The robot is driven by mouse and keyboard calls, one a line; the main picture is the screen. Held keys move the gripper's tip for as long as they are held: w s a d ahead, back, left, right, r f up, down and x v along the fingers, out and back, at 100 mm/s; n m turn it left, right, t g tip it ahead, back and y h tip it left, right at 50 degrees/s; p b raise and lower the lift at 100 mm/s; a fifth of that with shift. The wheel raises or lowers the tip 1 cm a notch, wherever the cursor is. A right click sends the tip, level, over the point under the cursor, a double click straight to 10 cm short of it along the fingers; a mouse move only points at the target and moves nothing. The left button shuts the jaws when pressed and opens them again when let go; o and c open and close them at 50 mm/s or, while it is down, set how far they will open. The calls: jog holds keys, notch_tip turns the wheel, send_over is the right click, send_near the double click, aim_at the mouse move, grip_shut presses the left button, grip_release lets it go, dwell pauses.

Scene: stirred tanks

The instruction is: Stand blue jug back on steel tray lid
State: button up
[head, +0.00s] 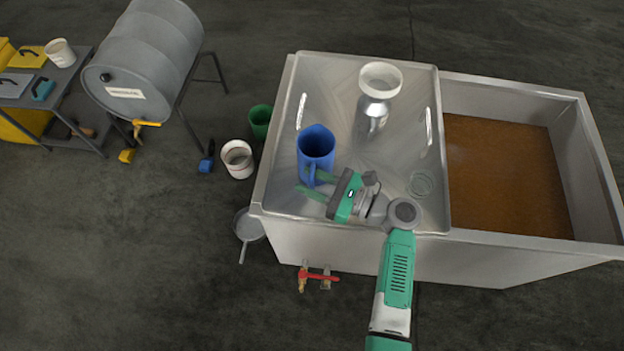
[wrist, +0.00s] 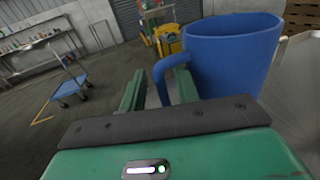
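The blue jug (head: 316,144) is upright over the left part of the steel tray lid (head: 390,165). I cannot tell for certain whether its base touches the lid. My gripper (head: 307,180) is at the jug's near side, fingers pointing left. In the wrist view, the blue jug (wrist: 232,60) fills the upper right, and its handle comes down between my two fingers. The fingers are apart, with visible space beside the handle. The jug's base is hidden behind my gripper in the wrist view.
A steel vessel with a white rim (head: 380,80) stands on the lid behind the jug. A clear glass (head: 421,185) is right of my gripper. The open tank with brown liquid (head: 500,175) lies right. Buckets (head: 238,160) stand on the floor left.

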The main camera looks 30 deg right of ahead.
jog(key=p+v, duration=0.3)
jog(key=v, duration=0.9)
jog(key=shift+r, duration=0.15)
